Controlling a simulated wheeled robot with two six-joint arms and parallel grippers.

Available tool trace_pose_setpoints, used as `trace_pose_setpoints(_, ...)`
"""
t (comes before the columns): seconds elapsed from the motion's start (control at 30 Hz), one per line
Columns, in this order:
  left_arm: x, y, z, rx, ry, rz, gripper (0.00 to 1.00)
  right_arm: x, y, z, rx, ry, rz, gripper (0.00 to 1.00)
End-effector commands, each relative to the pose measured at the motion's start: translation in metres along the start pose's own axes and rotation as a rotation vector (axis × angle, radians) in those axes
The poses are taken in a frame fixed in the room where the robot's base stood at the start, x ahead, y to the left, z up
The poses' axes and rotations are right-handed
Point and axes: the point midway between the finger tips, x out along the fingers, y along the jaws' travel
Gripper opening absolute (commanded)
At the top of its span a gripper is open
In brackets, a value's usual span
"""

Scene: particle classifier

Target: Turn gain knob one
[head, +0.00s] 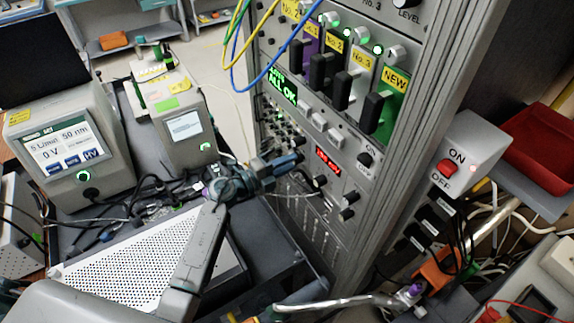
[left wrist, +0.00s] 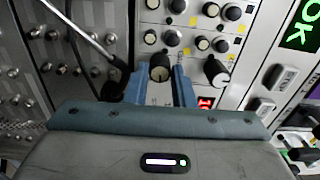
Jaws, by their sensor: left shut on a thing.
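My left gripper (head: 283,165) reaches in from the left to the lower front panel of the tall rack (head: 300,205). In the left wrist view its two blue fingers (left wrist: 160,88) point at the panel and are shut on a large black knob (left wrist: 160,67) with a pale pointer mark. The knob's label is too small to read, so I cannot tell its number. A second large black knob (left wrist: 216,71) sits just right of the fingers. In the head view the fingertips hide the held knob.
Several smaller knobs (left wrist: 172,38) sit above the fingers. A metal lever or rod (left wrist: 80,35) and black cable lie close at left. The red display (head: 328,161) and slider modules (head: 353,89) are on the rack. A perforated box (head: 150,262) lies below my left arm.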

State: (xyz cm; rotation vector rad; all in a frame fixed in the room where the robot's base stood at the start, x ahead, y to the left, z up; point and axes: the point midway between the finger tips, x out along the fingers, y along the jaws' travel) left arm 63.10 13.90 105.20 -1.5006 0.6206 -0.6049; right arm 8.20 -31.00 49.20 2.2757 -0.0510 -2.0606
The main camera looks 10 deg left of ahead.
Motion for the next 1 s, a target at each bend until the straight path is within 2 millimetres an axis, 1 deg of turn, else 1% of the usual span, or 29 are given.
trace_pose_setpoints(0.3, -0.0004, 0.0019, -0.0007, 0.057, 0.002, 0.003, 0.0, 0.0028, 0.0033, 0.0003, -0.002, 0.0, 0.004, 0.35)
trace_pose_setpoints(0.67, -0.0006, 0.0023, -0.0008, 0.058, 0.002, 0.004, 0.0, 0.0028, 0.0032, 0.0002, -0.001, 0.0, 0.003, 0.35)
trace_pose_setpoints(0.7, -0.0006, 0.0024, -0.0008, 0.058, 0.002, 0.004, 0.28, 0.0028, 0.0031, 0.0002, -0.001, 0.0, 0.003, 0.35)
trace_pose_setpoints(0.77, -0.0005, 0.0022, -0.0008, 0.058, 0.002, 0.004, 0.4, 0.0028, 0.0031, 0.0002, -0.001, 0.0, 0.003, 0.35)
trace_pose_setpoints(0.8, -0.0005, 0.002, -0.0007, 0.058, 0.001, 0.003, 0.44, 0.0028, 0.003, 0.0002, -0.001, 0.0, 0.003, 0.35)
trace_pose_setpoints(1.0, -0.0003, 0.0012, -0.0004, 0.058, 0.001, 0.002, 0.44, 0.0027, 0.0017, 0.0002, -0.001, 0.0, 0.002, 0.35)
